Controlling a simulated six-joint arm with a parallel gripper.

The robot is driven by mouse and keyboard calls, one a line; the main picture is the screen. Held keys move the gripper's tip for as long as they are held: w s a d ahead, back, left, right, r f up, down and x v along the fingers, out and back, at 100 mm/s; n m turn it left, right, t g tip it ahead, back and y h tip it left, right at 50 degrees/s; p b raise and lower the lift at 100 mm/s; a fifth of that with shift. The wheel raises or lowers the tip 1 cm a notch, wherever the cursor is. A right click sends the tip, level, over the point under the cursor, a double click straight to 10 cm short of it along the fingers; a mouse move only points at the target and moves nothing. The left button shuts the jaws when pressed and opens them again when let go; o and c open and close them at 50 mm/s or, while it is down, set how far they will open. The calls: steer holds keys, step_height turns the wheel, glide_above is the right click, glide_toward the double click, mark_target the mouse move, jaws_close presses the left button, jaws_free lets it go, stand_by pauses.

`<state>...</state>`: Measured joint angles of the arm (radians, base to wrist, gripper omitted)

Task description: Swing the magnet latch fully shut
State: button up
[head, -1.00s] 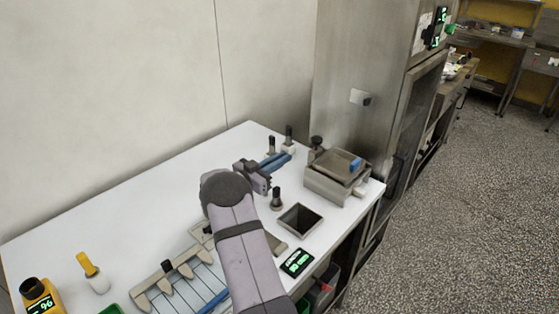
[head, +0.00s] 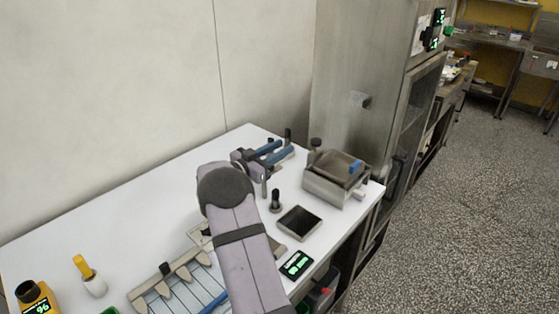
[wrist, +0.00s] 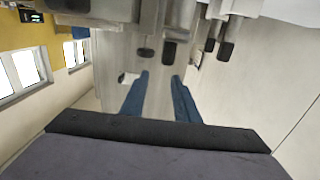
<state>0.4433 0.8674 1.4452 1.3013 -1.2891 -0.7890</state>
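No part is plainly marked as the magnet latch. A small grey block (head: 359,99) sticks out from the steel cabinet's face in the head view; a pale block (wrist: 128,78) near the left fingertip in the wrist view may be the same one.
A square open bin (head: 299,223) and a black display (head: 296,264) lie near the front edge. Dark-topped posts (head: 276,201) stand near my gripper. A slotted rack (head: 185,285) is at front left. The steel cabinet (head: 350,80) rises behind the box.

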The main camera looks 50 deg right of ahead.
mark_target(279, 167)
step_height(279, 167, up, 5)
steer(key=shift+r+b, duration=0.15)
steer(key=shift+b, duration=0.15)
stand_by(0.4)
